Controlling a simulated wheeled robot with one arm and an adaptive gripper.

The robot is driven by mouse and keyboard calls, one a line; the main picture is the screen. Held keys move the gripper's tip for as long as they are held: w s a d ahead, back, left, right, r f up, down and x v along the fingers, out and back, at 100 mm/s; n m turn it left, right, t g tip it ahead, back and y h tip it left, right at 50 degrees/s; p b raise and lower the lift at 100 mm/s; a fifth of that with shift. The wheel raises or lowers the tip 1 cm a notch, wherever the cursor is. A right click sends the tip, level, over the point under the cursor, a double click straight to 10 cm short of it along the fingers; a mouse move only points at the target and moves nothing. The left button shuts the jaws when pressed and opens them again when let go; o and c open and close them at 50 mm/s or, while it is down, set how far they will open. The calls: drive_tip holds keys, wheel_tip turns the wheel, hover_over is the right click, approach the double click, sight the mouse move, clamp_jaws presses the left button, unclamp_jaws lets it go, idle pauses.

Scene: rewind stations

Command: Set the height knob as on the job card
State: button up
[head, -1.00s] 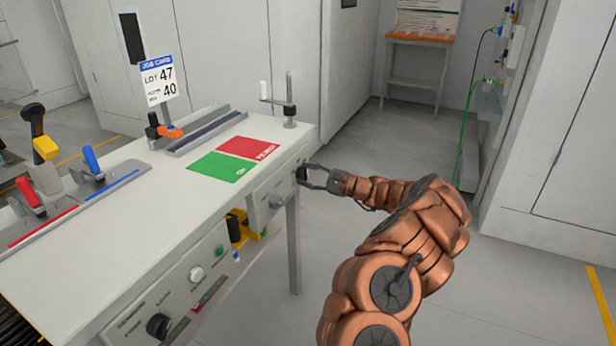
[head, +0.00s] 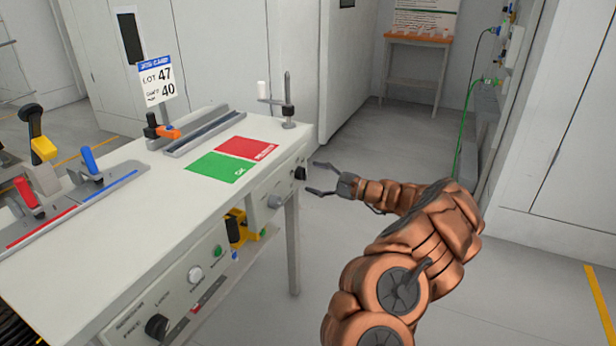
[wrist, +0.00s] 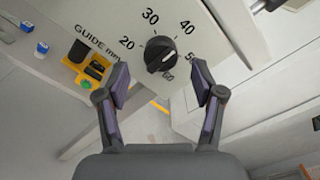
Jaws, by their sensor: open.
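The job card (head: 157,82) stands on the bench and reads LOT 47, with 40 on the line below; that line's small label is hard to read. A black knob (head: 300,173) is on the front panel near the bench's right end. The wrist view shows this knob (wrist: 161,55) with GUIDE mm beside it and a scale of 20, 30, 40, 50 and 60 around it. A pale line crosses the knob; I cannot tell its exact reading. My gripper (head: 311,178) is open and empty, just right of the knob and apart from it.
The bench top holds a green and red mat (head: 234,160), a rail (head: 202,132) and a post with a crank (head: 287,105). The floor right of the bench is clear.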

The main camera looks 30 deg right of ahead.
drive_tip(key=v, duration=0.8)
drive_tip(key=shift+s+d, duration=0.2)
drive_tip(key=shift+s, duration=0.05)
